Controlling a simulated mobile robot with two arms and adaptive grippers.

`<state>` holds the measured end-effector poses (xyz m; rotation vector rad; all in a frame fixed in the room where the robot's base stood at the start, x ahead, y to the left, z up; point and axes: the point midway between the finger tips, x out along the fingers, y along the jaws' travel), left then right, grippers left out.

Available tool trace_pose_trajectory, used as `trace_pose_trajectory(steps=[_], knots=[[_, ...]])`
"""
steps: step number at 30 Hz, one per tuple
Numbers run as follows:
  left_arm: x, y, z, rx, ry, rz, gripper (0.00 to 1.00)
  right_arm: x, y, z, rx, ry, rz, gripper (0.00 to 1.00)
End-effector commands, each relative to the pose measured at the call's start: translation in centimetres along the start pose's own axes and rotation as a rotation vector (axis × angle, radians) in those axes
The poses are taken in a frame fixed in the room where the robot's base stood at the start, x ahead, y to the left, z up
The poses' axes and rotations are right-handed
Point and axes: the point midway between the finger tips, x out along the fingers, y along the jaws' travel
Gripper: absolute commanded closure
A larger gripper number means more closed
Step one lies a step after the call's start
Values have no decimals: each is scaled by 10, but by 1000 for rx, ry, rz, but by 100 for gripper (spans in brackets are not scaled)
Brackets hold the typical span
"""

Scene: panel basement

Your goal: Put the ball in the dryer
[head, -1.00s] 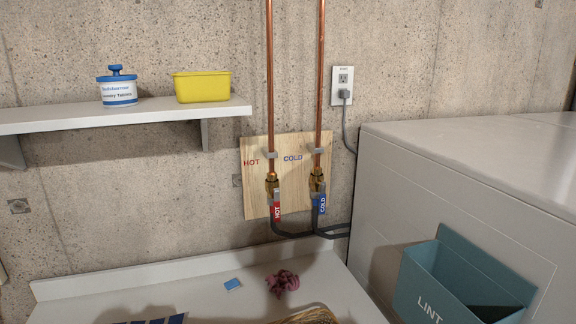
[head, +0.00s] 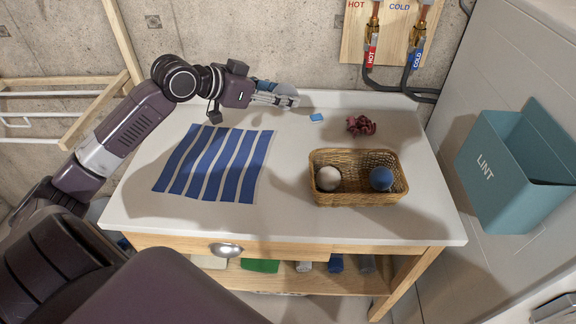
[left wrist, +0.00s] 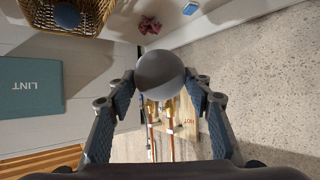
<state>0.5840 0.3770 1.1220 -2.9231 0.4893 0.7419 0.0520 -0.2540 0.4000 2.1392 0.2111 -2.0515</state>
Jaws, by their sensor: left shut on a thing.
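My left gripper (head: 273,98) is over the back of the white worktop (head: 300,228). It is shut on a grey ball (left wrist: 160,75), which sits between both fingertips in the left wrist view. In the head view the ball (head: 287,89) shows at the gripper's far side, partly hidden. A white ball (head: 328,177) and a blue ball (head: 381,178) lie in a wicker basket (head: 356,200) on the worktop. A white machine (head: 490,75) stands at the right; no door shows, and I cannot tell if it is the dryer. My right gripper is not in view.
A blue-striped cloth (head: 217,165) lies flat left of the basket. A crumpled dark red cloth (head: 361,125) and a small blue packet (head: 316,117) lie behind it. A teal LINT bin (head: 505,165) is on the machine's side. A wooden rack (head: 105,115) stands at left.

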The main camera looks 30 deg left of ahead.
Motion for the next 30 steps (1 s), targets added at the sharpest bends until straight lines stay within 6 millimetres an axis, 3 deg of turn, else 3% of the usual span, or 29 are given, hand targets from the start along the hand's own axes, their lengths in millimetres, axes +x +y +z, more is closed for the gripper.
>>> trace_pose_trajectory(steps=[5,9,12,21,25,30], knots=[[2,-20,-3,-26,-3,-41,76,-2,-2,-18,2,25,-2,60],[16,-19,25,-33,-7,-39,76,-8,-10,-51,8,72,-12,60],[29,-19,48,-34,-5,-40,76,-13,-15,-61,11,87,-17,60],[64,-19,112,-29,-4,-42,76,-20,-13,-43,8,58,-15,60],[71,-19,125,-26,-3,-41,76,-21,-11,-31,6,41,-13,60],[79,-19,140,-29,-4,-41,76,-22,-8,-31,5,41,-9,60]])
